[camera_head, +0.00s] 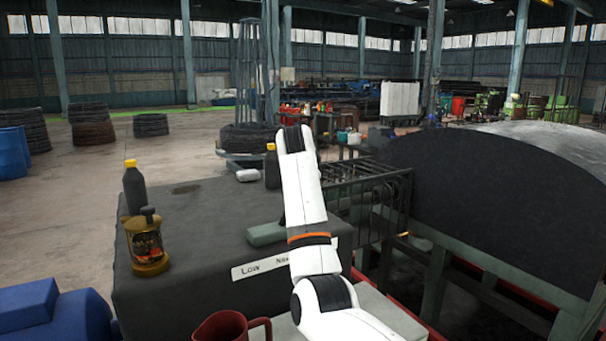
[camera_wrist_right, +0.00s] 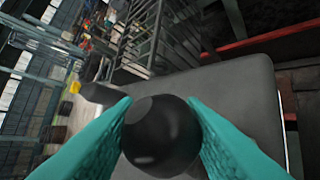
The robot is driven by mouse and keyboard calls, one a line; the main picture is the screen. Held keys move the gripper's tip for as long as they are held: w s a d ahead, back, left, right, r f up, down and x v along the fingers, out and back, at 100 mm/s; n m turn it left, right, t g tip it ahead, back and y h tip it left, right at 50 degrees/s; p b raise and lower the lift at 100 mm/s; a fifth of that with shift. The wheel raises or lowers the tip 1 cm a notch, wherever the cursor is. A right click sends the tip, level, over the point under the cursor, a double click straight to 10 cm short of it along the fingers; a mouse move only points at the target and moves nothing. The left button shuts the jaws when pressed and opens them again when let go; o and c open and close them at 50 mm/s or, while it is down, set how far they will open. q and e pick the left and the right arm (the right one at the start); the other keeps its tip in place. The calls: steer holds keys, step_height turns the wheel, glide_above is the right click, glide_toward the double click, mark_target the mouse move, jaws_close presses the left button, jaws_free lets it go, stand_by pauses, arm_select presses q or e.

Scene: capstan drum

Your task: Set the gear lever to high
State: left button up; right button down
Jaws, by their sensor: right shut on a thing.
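The gear lever's round black knob (camera_wrist_right: 162,135) fills the middle of the right wrist view. My right gripper (camera_wrist_right: 160,112) has its teal fingers on both sides of the knob and is shut on it. In the head view my white right arm hides the lever and the gripper. The white label strip (camera_head: 262,267) on the front of the dark housing (camera_head: 200,215) reads "Low" and the start of a second word. The rest of the strip is behind my arm, so the lever's position along it cannot be told. My left gripper is not in view.
A brass lantern-like object (camera_head: 148,245) and a black bottle with a yellow cap (camera_head: 134,188) stand at the housing's left. A red mug (camera_head: 222,327) is at the front. A metal cage (camera_head: 385,195) and the large drum (camera_head: 480,190) are at the right.

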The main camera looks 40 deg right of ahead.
steer(key=c, duration=1.4)
jaws_free()
steer(key=shift+d+f, duration=0.1)
steer(key=shift+f, duration=0.1)
steer(key=o, duration=0.5)
steer(key=shift+s+d, duration=0.15)
steer(key=shift+c, duration=0.2)
steer(key=shift+r, duration=0.15)
steer(key=shift+a+r, duration=0.1)
steer(key=shift+a, duration=0.25)
steer(key=b+v, duration=0.4)
steer(key=v, duration=0.7)
steer(key=shift+s, duration=0.2)
